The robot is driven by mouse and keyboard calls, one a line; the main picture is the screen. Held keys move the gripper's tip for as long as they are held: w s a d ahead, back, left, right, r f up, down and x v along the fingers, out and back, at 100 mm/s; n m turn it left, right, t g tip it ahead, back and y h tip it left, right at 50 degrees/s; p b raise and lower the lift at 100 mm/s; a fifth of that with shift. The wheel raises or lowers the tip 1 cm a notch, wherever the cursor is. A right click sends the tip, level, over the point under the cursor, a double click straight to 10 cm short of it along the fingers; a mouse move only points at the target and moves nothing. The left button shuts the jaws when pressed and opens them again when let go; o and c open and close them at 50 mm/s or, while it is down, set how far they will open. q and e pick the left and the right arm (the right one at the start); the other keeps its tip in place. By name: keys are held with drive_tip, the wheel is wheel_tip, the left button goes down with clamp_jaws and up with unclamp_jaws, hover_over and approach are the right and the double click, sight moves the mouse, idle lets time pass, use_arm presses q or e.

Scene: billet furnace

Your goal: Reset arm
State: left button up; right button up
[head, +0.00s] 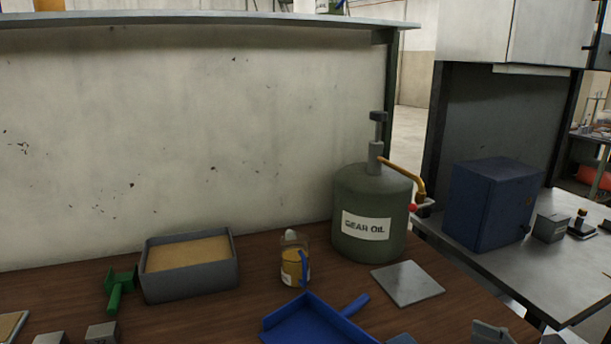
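Neither of my grippers shows clearly in the head view, and no arm link is seen reaching over the bench. The wooden workbench (210,318) fills the lower part of the view. A green drum labelled GEAR OIL (372,205) with a pump on top and a brass spout stands upright at the back right of the bench. A glass jar with amber contents (293,262) stands left of the drum. A grey metal plate (407,284) lies flat in front of the drum.
A grey tray (190,283) with tan filling, a green tool (117,289), a blue dustpan (312,322) and small grey blocks (102,332) lie on the bench. A grey piece (491,333) is cut off at the bottom. A blue box (492,205) stands on the metal table at right.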

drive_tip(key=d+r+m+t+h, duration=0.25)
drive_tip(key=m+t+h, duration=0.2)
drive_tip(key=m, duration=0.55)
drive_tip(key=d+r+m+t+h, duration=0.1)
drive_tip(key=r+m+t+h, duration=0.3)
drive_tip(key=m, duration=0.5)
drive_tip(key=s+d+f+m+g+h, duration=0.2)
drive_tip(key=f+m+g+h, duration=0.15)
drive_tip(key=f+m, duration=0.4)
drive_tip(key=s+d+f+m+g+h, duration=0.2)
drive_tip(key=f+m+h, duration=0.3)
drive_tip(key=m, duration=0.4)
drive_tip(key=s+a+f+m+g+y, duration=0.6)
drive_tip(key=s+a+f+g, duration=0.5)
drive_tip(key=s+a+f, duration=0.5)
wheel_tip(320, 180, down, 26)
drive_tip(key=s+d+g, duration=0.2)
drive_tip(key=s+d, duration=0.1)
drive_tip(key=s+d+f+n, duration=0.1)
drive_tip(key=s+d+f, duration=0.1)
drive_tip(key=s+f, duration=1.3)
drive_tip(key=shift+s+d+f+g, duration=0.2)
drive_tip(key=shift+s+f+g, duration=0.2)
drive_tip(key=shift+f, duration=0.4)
